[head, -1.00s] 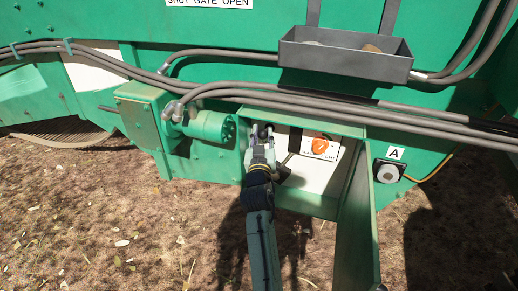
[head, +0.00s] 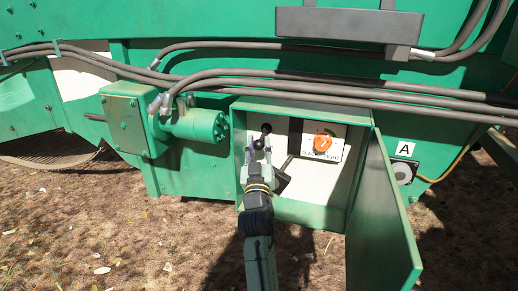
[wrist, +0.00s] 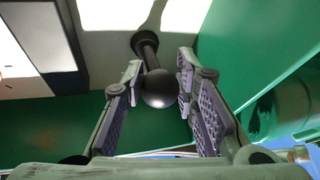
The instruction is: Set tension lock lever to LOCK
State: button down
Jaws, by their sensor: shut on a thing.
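A black lever with a ball knob (head: 258,144) sticks out from the left part of the white panel inside an open green box (head: 300,213). In the wrist view, its round knob (wrist: 159,88) and short stem show between my fingers. My gripper (head: 257,152) reaches into the box from below and is shut on the knob, one finger on each side. No LOCK marking can be read beside this lever.
The box's green door (head: 385,215) hangs open on the right. Grey hoses (head: 300,87) run just above the box. A green cylinder (head: 200,125) stands to the left, and a round fixture (head: 402,172) under an "A" sign lies to the right. Dry ground is below.

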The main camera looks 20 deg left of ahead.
jog(key=shift+w+f+b, duration=0.3)
jog(key=shift+f, duration=0.6)
jog(key=shift+w+f, duration=0.15)
dwell(0.6)
jog(key=c, duration=1.6)
grip_release()
jog(key=shift+a, duration=0.1)
jog(key=o, duration=0.3)
jog(key=shift+r, duration=0.2)
notch_tip(320, 180, up, 10)
